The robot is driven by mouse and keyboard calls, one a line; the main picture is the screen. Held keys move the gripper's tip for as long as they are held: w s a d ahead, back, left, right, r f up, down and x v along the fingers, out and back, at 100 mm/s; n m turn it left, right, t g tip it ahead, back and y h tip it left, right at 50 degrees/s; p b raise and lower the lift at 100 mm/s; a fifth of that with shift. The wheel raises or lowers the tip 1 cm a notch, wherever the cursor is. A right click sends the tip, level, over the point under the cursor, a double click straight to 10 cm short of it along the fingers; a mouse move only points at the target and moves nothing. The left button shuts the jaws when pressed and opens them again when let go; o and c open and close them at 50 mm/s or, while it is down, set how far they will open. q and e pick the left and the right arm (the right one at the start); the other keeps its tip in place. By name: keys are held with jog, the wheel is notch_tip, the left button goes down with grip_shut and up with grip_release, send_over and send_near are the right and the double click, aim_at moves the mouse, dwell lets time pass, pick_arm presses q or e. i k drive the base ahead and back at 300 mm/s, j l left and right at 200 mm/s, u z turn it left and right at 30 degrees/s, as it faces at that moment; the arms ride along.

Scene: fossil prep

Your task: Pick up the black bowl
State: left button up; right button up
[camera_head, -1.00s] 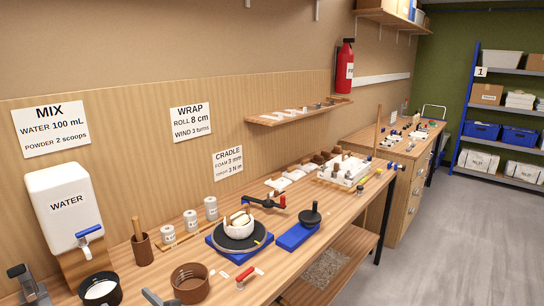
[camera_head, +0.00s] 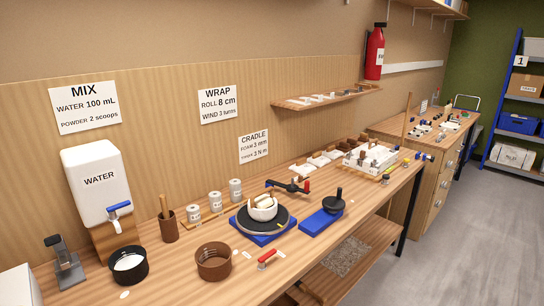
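The black bowl (camera_head: 120,278) stands upright on the near left part of the wooden bench, below the tap of the white water tank. Its inside shows white, either contents or lining; I cannot tell which. Neither of my grippers shows in the head view.
The water tank (camera_head: 98,178) stands behind the bowl, a grey stand (camera_head: 66,265) to its left. A brown bowl (camera_head: 213,274) and a brown cup (camera_head: 169,228) are to its right. A red-handled tool (camera_head: 266,260) and blue turntable base (camera_head: 248,231) lie further right.

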aim_at(128, 265)
jog(key=i+l, duration=0.1)
jog(key=i+l+u, duration=0.15)
jog(key=u, duration=0.2)
jog(key=i+l+u, duration=0.1)
jog(key=l+u, duration=0.4)
jog(key=u, duration=0.15)
jog(key=i+l, duration=0.05)
